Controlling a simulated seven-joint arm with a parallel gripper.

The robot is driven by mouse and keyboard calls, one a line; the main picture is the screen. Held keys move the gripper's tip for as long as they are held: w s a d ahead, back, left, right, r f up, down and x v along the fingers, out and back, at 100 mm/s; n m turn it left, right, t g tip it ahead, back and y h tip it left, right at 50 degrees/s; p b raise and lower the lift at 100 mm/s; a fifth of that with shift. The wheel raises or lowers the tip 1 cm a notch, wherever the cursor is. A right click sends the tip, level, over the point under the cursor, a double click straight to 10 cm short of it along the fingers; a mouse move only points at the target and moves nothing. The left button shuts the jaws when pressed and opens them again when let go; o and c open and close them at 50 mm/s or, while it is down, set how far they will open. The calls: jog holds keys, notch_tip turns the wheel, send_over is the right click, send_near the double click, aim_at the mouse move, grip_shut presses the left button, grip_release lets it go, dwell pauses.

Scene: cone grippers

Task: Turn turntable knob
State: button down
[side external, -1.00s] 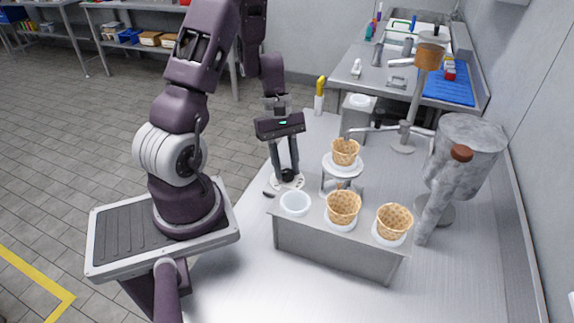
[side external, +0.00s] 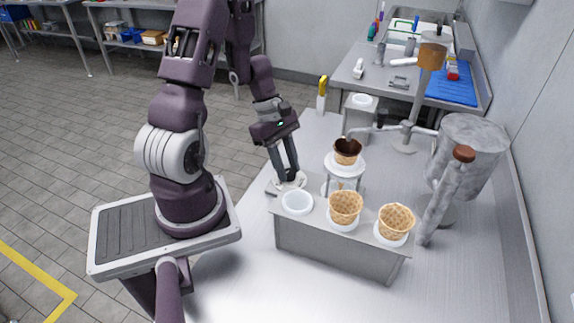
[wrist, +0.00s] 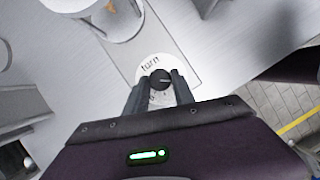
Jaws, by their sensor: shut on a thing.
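The turntable knob (wrist: 160,79) is a small black round knob on a white dial printed "turn". In the wrist view my gripper (wrist: 160,88) has its two fingers on either side of the knob and is shut on it. The turntable (side external: 345,168) is a white round stand on legs. It bears a cone (side external: 347,147) that looks dark brown inside.
A large grey metal vessel (side external: 470,150) and a jointed stand (side external: 408,130) are at the right. The steel counter's front is clear.

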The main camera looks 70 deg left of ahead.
jog(key=c, duration=1.1)
grip_release()
jog(key=shift+o, duration=0.2)
jog(key=v, duration=0.7)
